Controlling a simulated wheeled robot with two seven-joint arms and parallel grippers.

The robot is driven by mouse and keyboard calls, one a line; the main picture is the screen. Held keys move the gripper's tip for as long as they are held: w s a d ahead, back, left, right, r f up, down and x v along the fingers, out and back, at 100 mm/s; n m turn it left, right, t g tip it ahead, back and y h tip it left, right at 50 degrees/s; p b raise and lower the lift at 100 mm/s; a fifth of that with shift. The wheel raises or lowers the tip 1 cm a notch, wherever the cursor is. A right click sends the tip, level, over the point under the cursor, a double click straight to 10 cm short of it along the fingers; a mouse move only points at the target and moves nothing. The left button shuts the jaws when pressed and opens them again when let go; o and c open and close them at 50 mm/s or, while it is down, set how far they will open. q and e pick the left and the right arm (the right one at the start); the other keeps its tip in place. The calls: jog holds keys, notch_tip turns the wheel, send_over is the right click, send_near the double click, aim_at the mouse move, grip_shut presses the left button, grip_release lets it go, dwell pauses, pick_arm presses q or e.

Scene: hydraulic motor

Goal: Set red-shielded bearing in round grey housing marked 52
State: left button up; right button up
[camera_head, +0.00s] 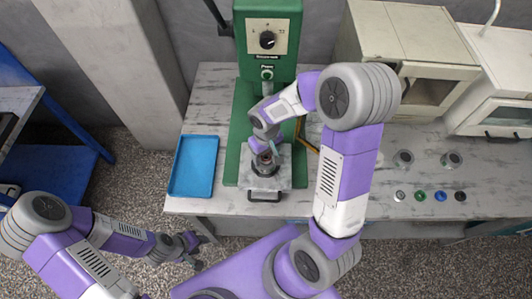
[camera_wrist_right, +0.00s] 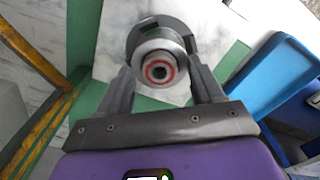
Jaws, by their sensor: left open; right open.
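The red-shielded bearing (camera_wrist_right: 160,69) is a silver ring with a red band around a dark bore. In the right wrist view it lies at a round grey housing (camera_wrist_right: 178,28); I cannot tell how deep it sits or read a marking. My right gripper (camera_wrist_right: 161,84) is open, with one finger on each side of the bearing. In the head view the right gripper (camera_head: 262,147) is over the press plate (camera_head: 265,183) and partly hides the bearing and housing. My left gripper (camera_head: 192,248) is open and empty, low in front of the table.
A green press (camera_head: 268,45) stands behind the plate. A blue tray (camera_head: 194,166) is left of it. On the right of the table are two round grey housings (camera_head: 403,158) (camera_head: 452,160) and several small bearings, including green (camera_head: 420,196) and blue (camera_head: 440,195). Cabinets (camera_head: 415,55) stand behind.

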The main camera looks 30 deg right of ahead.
aim_at(266, 157)
jog(key=shift+r, duration=0.1)
jog(key=shift+r, duration=0.4)
notch_tip(266, 157, up, 11)
jog(key=p, duration=0.2)
jog(key=shift+r, duration=0.15)
